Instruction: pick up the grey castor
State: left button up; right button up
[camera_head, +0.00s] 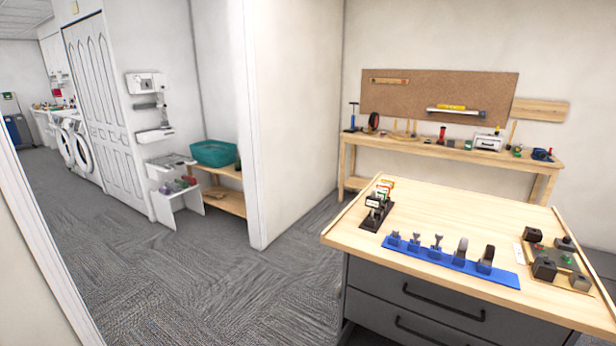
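A blue strip rack (505,279) lies along the front of the wooden-topped workbench (345,237). Several small grey pieces stand upright in a row on it. The two at its right end, a grey rounded piece (460,250) and a darker grey rounded piece (486,259), are the largest and look like castor wheels. They are too small to tell for sure which one is the grey castor. The smaller pieces to their left have grey tops and blue lower parts. Neither of my grippers is in view.
A black stand with small labelled items (376,208) is at the bench's left. Dark blocks (544,268) and a green-topped part crowd its right. The bench middle is clear. A back shelf table (400,144) holds tools. Carpet floor (230,290) is free left of the bench.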

aim_at(461, 252)
jog(key=z, duration=1)
